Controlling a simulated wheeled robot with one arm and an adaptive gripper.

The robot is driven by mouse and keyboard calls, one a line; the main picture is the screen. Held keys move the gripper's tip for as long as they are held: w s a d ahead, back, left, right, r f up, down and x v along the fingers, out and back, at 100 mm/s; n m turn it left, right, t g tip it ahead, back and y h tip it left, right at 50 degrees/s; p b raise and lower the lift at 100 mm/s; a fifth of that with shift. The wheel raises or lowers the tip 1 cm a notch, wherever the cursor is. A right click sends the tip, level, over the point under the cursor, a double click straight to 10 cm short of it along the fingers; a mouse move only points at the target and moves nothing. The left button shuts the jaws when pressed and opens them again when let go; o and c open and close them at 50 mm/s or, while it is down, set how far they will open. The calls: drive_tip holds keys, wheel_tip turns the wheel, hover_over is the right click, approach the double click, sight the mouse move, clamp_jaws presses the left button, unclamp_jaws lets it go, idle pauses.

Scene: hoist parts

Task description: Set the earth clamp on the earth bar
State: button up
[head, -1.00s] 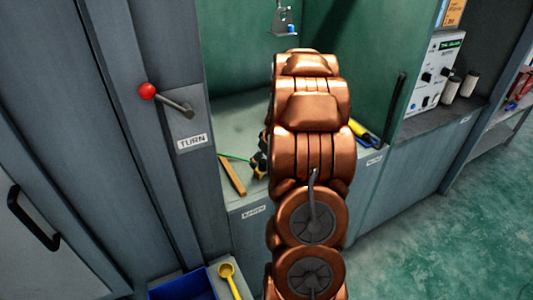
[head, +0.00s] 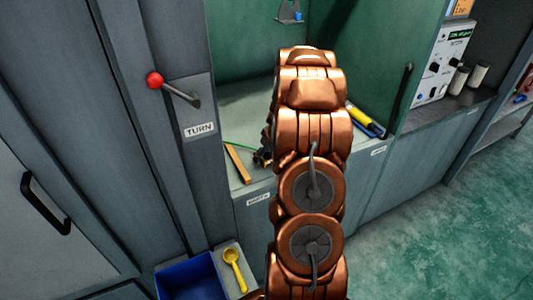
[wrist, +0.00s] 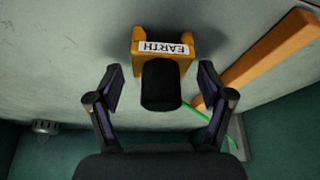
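The earth clamp (wrist: 192,41) is an orange-yellow block with a white EARTH label, upside down in the wrist view, and a thick black grip (wrist: 160,85). My gripper (wrist: 158,70) is open, with one finger on each side of the black grip and a gap on both sides. An orange-brown bar (wrist: 268,62) lies to the right of the clamp in the wrist view; it also shows in the head view (head: 238,165). I cannot tell whether it is the earth bar. In the head view my copper-coloured arm hides the gripper and most of the clamp.
A green cable (wrist: 195,113) runs near the right finger. The bay's pale floor (head: 235,110) has green walls around it. A yellow and dark tool (head: 364,120) lies right of my arm. A red-knobbed lever (head: 155,80), blue bin (head: 187,278) and yellow scoop (head: 233,262) are at left.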

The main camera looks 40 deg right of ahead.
drive_tip(key=c, duration=1.2)
drive_tip(key=shift+r+p, duration=0.4)
drive_tip(key=shift+r, duration=2.1)
